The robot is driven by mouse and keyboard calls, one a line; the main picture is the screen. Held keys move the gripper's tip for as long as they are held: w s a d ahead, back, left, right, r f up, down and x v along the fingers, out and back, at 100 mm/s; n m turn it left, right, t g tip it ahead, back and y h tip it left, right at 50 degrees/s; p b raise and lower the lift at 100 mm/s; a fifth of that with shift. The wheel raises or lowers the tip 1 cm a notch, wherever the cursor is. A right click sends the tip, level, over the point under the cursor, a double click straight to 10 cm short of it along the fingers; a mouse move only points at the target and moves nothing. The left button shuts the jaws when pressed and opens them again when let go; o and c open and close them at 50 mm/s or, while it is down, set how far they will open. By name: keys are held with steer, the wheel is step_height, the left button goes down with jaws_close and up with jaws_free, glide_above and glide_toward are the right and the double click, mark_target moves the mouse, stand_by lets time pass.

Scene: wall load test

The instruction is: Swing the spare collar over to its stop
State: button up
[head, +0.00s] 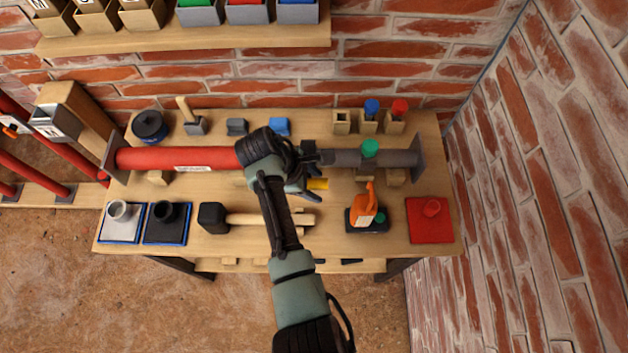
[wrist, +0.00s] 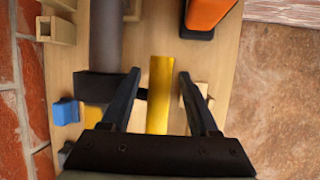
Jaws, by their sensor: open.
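A long bar lies across the bench, with a red left part (head: 175,159) and a dark grey right part (head: 345,158). A dark collar (head: 308,152) sits around the bar near the middle, and a yellow handle (head: 318,184) sticks out from it toward the front. In the wrist view the yellow handle (wrist: 160,95) stands between the two fingers of my gripper (wrist: 160,74), with a gap on both sides. My gripper (head: 308,185) is open. The dark collar (wrist: 95,87) is partly hidden behind the left finger. I cannot tell which part is the stop.
A green knob (head: 370,148) is at the grey part. An orange bottle (head: 363,208) and a red mat (head: 431,222) are at right; a black-headed mallet (head: 213,218) lies at front left. Small holders (head: 368,122) line the back. A brick wall (head: 540,150) is at right.

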steer(key=shift+c, duration=0.2)
jaws_close()
stand_by(1.1)
